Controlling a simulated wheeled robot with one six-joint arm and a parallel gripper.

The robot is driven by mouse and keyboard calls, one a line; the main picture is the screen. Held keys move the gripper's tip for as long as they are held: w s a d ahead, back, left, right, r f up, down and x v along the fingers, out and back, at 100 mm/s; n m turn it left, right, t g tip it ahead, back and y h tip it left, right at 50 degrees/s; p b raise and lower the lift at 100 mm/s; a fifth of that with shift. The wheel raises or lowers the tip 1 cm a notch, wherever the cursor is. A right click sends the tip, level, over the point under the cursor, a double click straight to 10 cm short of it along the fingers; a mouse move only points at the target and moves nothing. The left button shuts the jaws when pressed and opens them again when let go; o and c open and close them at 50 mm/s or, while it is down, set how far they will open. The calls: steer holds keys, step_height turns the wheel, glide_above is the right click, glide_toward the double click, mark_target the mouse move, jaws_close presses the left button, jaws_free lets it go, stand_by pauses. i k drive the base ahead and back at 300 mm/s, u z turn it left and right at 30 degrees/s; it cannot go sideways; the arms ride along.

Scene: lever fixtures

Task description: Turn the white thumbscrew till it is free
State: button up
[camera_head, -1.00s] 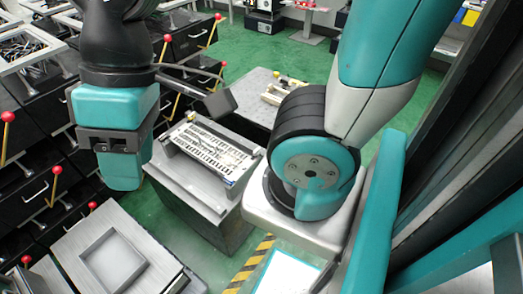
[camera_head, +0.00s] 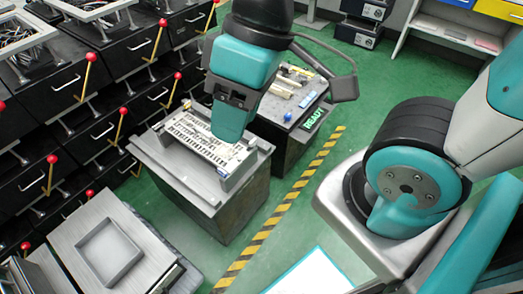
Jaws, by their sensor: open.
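The grey fixture block (camera_head: 180,180) stands at mid-left, with a white slotted plate (camera_head: 185,128) in a frame on its top. I cannot clearly make out the white thumbscrew; small light fittings sit at the plate's near right end, too small to tell apart. My gripper (camera_head: 229,133) is above the right part of the plate, pointing down. It is open, with nothing visible in it. It hides part of the plate, and I cannot tell its height above it.
A second block (camera_head: 293,105) with small light parts and a green READY sign stands behind right. A grey square tray (camera_head: 108,257) is at front left. Red-knobbed levers on black cabinets (camera_head: 120,50) line the left.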

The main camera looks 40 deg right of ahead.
mark_target(253, 143)
steer(key=z, duration=0.6)
steer(key=i, duration=0.4)
steer(key=z, duration=0.95)
steer(key=k, duration=0.45)
steer(key=u, duration=0.95)
steer(key=i, duration=0.5)
steer(key=z, duration=0.05)
